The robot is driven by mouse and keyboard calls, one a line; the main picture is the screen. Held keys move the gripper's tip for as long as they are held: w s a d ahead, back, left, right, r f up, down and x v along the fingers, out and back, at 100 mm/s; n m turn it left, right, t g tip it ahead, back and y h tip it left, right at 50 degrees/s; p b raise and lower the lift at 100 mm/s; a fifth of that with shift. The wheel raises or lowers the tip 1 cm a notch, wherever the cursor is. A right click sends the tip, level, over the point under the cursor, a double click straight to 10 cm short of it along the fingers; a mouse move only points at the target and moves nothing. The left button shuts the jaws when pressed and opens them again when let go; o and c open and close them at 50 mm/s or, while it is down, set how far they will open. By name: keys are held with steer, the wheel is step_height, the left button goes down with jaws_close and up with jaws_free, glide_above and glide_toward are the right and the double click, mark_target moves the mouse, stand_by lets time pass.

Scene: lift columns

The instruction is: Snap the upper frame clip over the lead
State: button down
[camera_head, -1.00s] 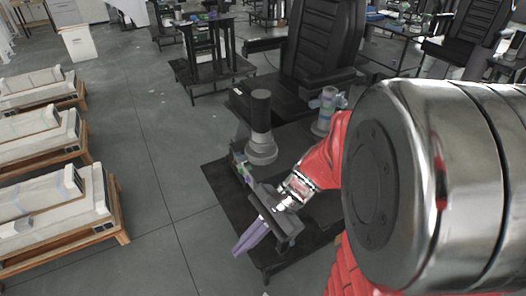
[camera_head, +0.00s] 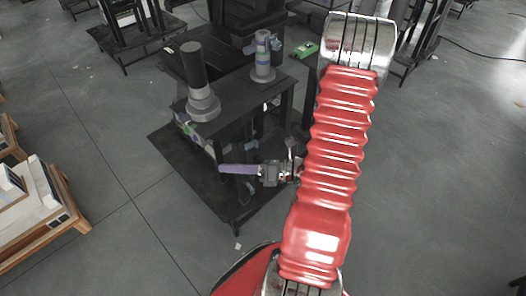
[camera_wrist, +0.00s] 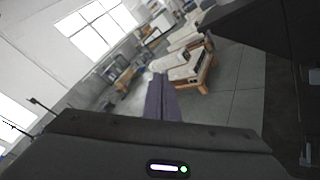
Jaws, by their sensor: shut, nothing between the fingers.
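My gripper (camera_head: 240,170) is shut and empty, its purple fingers pointing left beside the lower part of the black lift frame (camera_head: 245,103) in the head view. The purple fingers (camera_wrist: 162,100) also show together in the wrist view, pointing away toward the room. Small green and pale parts (camera_head: 188,127) sit along the frame's left edge, above and left of the fingers. They are too small for me to tell the upper clip or the lead.
A black column on a grey round base (camera_head: 203,104) and a banded grey column (camera_head: 263,58) stand on the frame. A dark mat (camera_head: 165,140) lies under it. Pale units on a wooden pallet (camera_head: 60,218) stand at left. Grey floor between is clear.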

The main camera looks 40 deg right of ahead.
steer(key=s+d+f+m+t+h, duration=0.2)
steer(key=s+d+f+m+h, duration=0.1)
steer(key=d+f+m+h, duration=0.4)
steer(key=s+d+f+m+t+h, duration=0.3)
steer(key=d+f+m+h, duration=0.3)
steer(key=d+m, duration=0.3)
steer(key=s+m+h, duration=0.1)
steer(key=m, duration=0.1)
steer(key=shift+d+f+m, duration=0.35)
steer(key=shift+f+m, duration=0.05)
glide_toward(251, 146)
steer(key=shift+w+d, duration=0.5)
steer(key=shift+w, duration=0.3)
steer(key=shift+w+d, duration=0.5)
steer(key=shift+w, duration=0.35)
steer(key=shift+w+d, duration=0.55)
steer(key=shift+w, duration=0.25)
